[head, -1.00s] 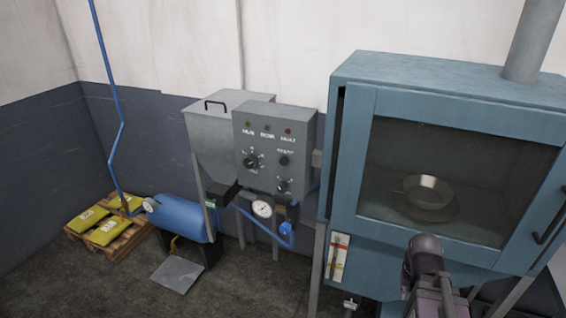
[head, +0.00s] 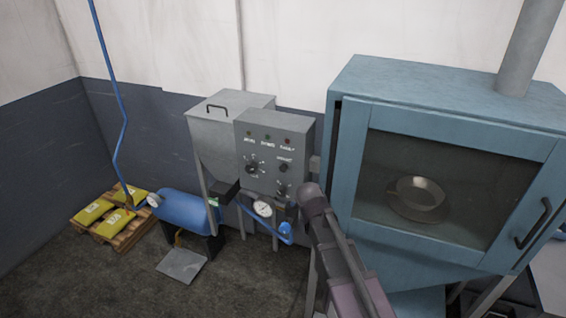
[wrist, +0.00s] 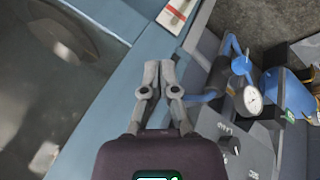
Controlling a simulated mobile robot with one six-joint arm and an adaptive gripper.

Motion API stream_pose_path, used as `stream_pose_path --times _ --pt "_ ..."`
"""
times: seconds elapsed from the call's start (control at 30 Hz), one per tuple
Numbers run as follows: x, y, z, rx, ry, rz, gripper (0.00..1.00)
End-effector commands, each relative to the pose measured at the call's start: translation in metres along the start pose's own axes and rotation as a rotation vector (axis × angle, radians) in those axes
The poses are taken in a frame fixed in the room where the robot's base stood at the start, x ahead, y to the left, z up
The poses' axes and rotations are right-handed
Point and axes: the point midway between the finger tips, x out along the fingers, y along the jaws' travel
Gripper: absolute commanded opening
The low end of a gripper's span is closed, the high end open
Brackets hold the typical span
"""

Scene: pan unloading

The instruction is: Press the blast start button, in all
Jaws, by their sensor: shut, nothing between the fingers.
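The grey control box (head: 275,155) stands left of the blue cabinet in the head view, with small lamps along its top and dark knobs below. One dark control (head: 284,167) sits at the upper right of its face; I cannot tell for sure which control is the blast start button. My arm reaches up in front of the cabinet's left edge, and its end is close to the box's lower right corner. In the wrist view my gripper (wrist: 159,66) is shut and empty, over the cabinet's edge. The control box (wrist: 245,150) shows there at the lower right, with dark knobs.
The blue blast cabinet (head: 350,105) has a window with a round metal pan (head: 420,192) behind it. A gauge (head: 263,208) and blue hose hang below the box. A blue tank (head: 187,213) and a pallet with yellow bags (head: 93,211) stand at the left.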

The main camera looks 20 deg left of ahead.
Motion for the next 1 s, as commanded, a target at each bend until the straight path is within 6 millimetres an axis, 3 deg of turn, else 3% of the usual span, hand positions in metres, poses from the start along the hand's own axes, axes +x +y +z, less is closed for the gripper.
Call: stream_pose_path --times 0.03,0.2,0.5,0.7,1.0 --pt "-0.017 -0.011 -0.018 -0.028 0.028 0.014 0.0" --pt "-0.057 -0.049 -0.058 -0.111 0.122 0.068 0.0" --pt "-0.119 -0.11 -0.104 -0.223 0.263 0.134 0.0" --pt "-0.135 -0.128 -0.113 -0.252 0.301 0.15 0.0" --pt "-0.136 -0.13 -0.113 -0.254 0.305 0.151 0.0"
